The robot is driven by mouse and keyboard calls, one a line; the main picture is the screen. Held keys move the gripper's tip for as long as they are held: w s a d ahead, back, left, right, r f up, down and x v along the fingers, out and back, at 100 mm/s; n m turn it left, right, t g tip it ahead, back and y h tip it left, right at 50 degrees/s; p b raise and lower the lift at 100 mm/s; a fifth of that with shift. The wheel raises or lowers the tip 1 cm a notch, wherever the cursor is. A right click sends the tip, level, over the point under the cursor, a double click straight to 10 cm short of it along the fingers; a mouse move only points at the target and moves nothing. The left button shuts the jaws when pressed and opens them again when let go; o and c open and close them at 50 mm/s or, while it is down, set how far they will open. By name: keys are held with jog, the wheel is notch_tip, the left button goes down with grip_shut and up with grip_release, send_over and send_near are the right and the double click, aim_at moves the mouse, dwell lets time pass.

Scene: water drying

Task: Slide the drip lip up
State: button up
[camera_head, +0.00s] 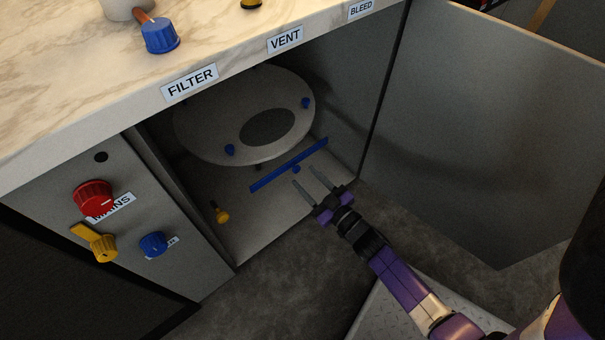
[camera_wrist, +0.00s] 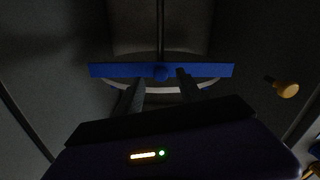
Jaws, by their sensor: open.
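The drip lip is most likely the long blue bar (camera_head: 272,178) low in the open cabinet, below a round pale grey housing (camera_head: 200,128). A small blue knob (camera_head: 296,169) sits at the bar's middle. In the wrist view the blue bar (camera_wrist: 112,70) runs across the picture with its knob (camera_wrist: 160,73) at the centre. My gripper (camera_head: 308,178) is open and empty, its two fingers pointing at the knob from in front. In the wrist view my gripper (camera_wrist: 160,80) has a finger on either side of the knob. I cannot tell whether they touch the bar.
A yellow knob (camera_head: 221,215) stands on the cabinet floor to the left. The open cabinet door (camera_head: 480,130) is at the right. The left panel carries a red knob (camera_head: 93,197), a yellow handle (camera_head: 100,244) and a blue knob (camera_head: 153,244). The marble counter (camera_head: 90,75) overhangs the opening.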

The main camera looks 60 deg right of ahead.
aim_at(298, 171)
jog(key=shift+x, duration=1.6)
jog(key=shift+a, duration=0.1)
jog(key=shift+c, duration=0.3)
grip_shut()
